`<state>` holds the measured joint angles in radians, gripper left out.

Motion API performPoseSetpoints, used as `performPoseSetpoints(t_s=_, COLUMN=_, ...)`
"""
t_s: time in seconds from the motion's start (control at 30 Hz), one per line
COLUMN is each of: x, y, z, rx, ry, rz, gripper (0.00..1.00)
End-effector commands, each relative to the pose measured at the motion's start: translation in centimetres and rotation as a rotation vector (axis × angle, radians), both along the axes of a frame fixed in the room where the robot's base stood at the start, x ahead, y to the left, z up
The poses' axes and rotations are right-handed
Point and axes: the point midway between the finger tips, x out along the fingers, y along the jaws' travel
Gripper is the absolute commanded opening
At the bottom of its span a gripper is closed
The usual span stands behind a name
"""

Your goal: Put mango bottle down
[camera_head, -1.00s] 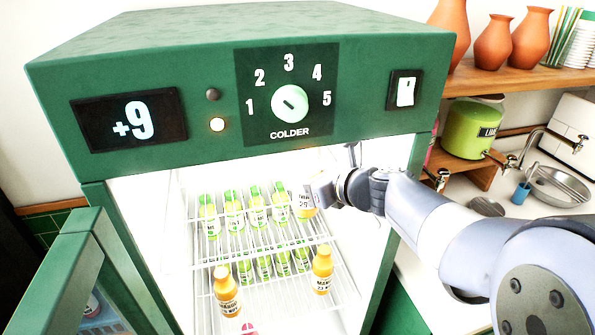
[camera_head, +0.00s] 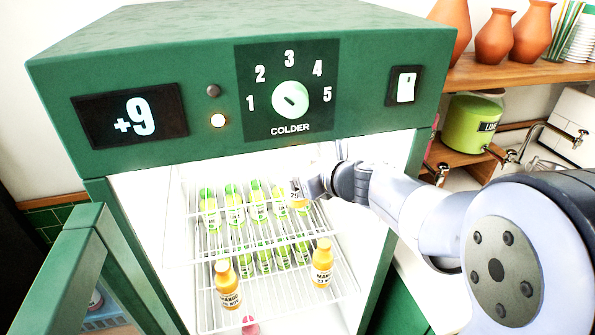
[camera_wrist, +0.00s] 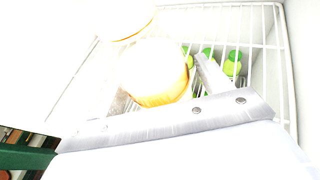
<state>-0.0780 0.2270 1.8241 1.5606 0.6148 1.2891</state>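My gripper (camera_head: 308,189) reaches into the open fridge at the right end of the upper wire shelf (camera_head: 240,229). It is shut on an orange mango bottle (camera_head: 298,200), mostly hidden behind the gripper. In the wrist view, the overexposed bottle (camera_wrist: 165,92) sits between the two fingers of my gripper (camera_wrist: 160,80). I cannot tell whether its base touches the shelf. Two other orange mango bottles stand lower down, one at the left (camera_head: 227,288) and one at the right (camera_head: 322,264).
Several green-capped bottles (camera_head: 233,208) stand on the upper shelf, left of the held bottle, with more below. A pink-topped item (camera_head: 250,325) is at the bottom. The fridge door (camera_head: 75,265) stands open at left. The fridge's right wall is close to my arm.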

Motion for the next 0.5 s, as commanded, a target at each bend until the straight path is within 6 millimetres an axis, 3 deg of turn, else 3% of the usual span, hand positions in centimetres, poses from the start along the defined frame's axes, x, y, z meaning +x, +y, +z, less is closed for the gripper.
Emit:
performPoseSetpoints(t_s=0.37, x=0.0, y=0.0, z=0.6, rx=0.000, ry=0.000, rz=0.000, gripper=0.75)
performPoseSetpoints(t_s=0.5, x=-1.1, y=-1.1, z=0.8, rx=0.000, ry=-0.003, rz=-0.003, gripper=0.75)
